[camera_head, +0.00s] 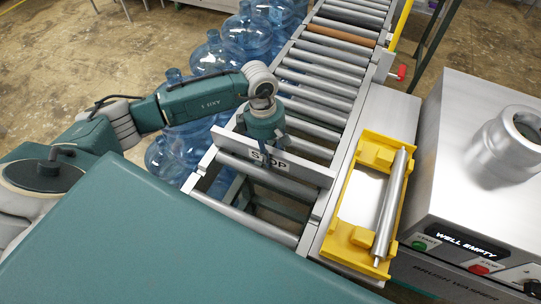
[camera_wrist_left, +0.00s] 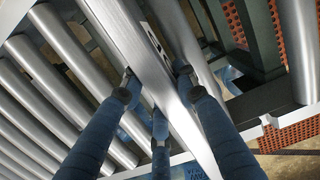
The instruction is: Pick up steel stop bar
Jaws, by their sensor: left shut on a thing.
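The steel stop bar (camera_head: 305,173) is a flat grey bar with a STOP label, lying across the near part of the roller conveyor. My left gripper (camera_head: 264,148) comes down on it from above, left of its middle, and covers part of the label. In the left wrist view the bar (camera_wrist_left: 122,32) runs between the blue fingers of my left gripper (camera_wrist_left: 158,85), which are shut on it. I cannot tell whether the bar is clear of the conveyor frame. My right gripper is not in view.
A loose steel roller (camera_head: 391,203) lies in a yellow cradle (camera_head: 345,243) right of the conveyor. A washer machine (camera_head: 455,130) stands further right. Blue water jugs (camera_head: 245,35) stand on the conveyor's left. A brown roller (camera_head: 340,36) sits further along. A gap opens in the conveyor's near end.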

